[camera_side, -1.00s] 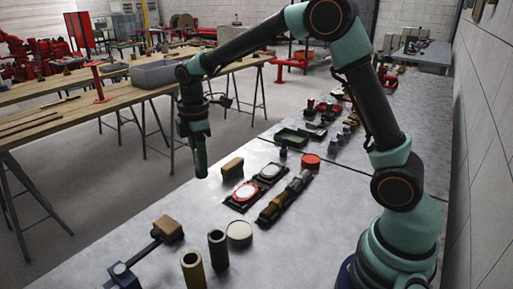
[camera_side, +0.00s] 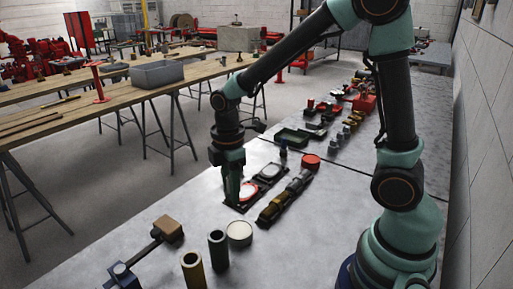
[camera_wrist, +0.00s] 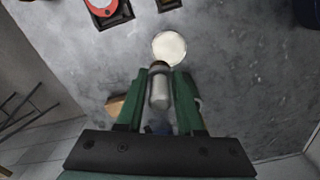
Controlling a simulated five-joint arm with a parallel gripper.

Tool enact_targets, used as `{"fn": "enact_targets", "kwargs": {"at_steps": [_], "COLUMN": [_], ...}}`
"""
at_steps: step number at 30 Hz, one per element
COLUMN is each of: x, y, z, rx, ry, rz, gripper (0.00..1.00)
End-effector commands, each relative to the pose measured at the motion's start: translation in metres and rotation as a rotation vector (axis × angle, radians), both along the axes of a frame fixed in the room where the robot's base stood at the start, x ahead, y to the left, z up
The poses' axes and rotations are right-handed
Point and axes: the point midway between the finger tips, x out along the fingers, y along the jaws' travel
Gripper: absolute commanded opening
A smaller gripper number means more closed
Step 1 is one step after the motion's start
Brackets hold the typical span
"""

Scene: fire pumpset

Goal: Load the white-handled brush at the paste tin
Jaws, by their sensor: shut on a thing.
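My gripper (camera_wrist: 160,88) is shut on the white-handled brush (camera_wrist: 160,92), whose pale handle lies between the green fingers in the wrist view. A dark brown band shows at the brush's upper end. A round tin with a cream top (camera_wrist: 170,48), which looks like the paste tin, lies just beyond that end. The tin (camera_side: 239,234) also stands on the grey bench in the side view. There, my gripper (camera_side: 233,199) points down behind the tin, apart from it in the picture. The brush cannot be made out in the side view.
Two dark cylinders (camera_side: 218,250) (camera_side: 192,270) stand left of the tin. A tool with a brown block (camera_side: 167,228) lies farther left. A red-ringed dish (camera_wrist: 103,5) and a row of brass fittings (camera_side: 285,196) lie close by. The bench's near right is clear.

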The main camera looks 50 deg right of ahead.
Motion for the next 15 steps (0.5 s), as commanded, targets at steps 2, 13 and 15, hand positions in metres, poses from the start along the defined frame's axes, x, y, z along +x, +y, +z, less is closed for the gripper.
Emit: {"fn": "enact_targets", "kwargs": {"at_steps": [2, 13, 15], "x": [-0.010, -0.019, -0.019], "y": [0.000, -0.001, -0.001], "z": [-0.006, -0.028, -0.035], "rx": [0.000, 0.000, 0.000], "ry": [0.000, 0.002, 0.004], "rz": [0.000, 0.000, 0.000], "gripper": [0.00, 0.00, 0.00]}}
